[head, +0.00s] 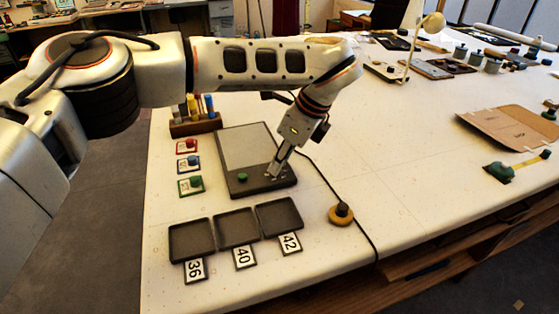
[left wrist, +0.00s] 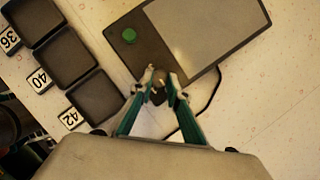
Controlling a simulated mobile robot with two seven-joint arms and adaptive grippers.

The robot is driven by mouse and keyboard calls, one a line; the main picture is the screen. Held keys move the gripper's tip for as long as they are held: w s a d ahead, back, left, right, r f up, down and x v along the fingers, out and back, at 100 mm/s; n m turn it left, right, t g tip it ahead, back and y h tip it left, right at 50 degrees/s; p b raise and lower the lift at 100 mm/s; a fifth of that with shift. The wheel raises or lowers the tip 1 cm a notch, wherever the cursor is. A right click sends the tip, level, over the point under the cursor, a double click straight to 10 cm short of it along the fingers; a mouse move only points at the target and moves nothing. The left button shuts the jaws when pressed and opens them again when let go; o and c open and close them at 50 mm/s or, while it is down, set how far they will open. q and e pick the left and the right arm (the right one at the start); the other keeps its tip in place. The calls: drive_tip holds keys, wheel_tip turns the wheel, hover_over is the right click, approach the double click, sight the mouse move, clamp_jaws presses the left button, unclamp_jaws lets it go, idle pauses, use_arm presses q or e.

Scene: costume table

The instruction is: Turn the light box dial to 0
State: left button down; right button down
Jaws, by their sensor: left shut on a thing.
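The light box (head: 245,148) lies flat on the white table, a dark slab with a pale grey panel. It also shows in the left wrist view (left wrist: 205,40). A green button (head: 242,177) sits on its dark front strip, and it shows in the left wrist view too (left wrist: 129,35). My left gripper (head: 274,174) points down at the right end of that strip. In the left wrist view its fingers (left wrist: 159,88) are shut on the small dark dial (left wrist: 158,80). The dial's markings are too small to read. My right gripper is not in view.
Three dark trays (head: 237,228) with cards 36, 40 and 42 lie in front of the box. Small cards with coloured knobs (head: 188,163) and a rack of markers (head: 195,117) stand left. A cable runs past a round knobbed base (head: 341,214) at right.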

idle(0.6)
use_arm(q)
drive_tip(key=c, duration=1.9)
unclamp_jaws()
